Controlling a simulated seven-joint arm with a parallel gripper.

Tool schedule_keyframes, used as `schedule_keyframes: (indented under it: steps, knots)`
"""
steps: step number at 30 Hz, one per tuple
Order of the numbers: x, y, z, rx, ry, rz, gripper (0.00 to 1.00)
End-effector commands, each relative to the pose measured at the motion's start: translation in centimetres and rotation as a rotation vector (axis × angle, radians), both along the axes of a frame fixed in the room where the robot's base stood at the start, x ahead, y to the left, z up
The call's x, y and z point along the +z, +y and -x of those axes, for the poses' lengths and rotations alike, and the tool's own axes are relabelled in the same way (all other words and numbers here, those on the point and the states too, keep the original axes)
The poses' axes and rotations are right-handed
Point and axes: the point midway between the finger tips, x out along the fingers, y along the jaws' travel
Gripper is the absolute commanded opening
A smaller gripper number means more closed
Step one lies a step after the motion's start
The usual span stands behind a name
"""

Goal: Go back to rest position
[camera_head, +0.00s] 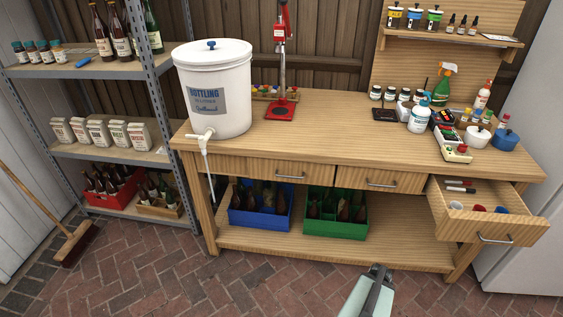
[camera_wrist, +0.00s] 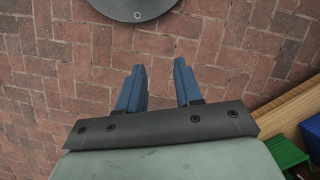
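My gripper (camera_wrist: 160,88) shows in the wrist view as two blue fingers, apart and with nothing between them. Below it is bare brick floor (camera_wrist: 70,60). In the head view my gripper's pale green housing (camera_head: 367,295) is at the bottom edge, in front of the workbench. Its fingers cannot be made out there. The wooden workbench (camera_head: 330,137) stands behind it. The bench's right drawer (camera_head: 455,228) is pulled open, with red and blue items and markers inside.
A white bottling bucket (camera_head: 213,120) stands at the bench's left end. Blue (camera_head: 247,220) and green (camera_head: 320,228) crates of bottles sit on the lower shelf. A metal rack (camera_head: 90,70) is at left, with a broom (camera_head: 75,245) nearby. The front brick floor is clear.

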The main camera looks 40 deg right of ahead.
Motion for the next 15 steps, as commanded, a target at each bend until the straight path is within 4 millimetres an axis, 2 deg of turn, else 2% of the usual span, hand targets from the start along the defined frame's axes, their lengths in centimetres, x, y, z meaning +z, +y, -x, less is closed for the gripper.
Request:
schedule_keyframes:
  steps: [6, 15]
  knots:
    - [-1.0, 4.1, -2.9, 0.153, 0.032, -0.03, 0.35]
    - [-2.2, 9.9, -5.8, 0.343, 0.066, -0.069, 0.35]
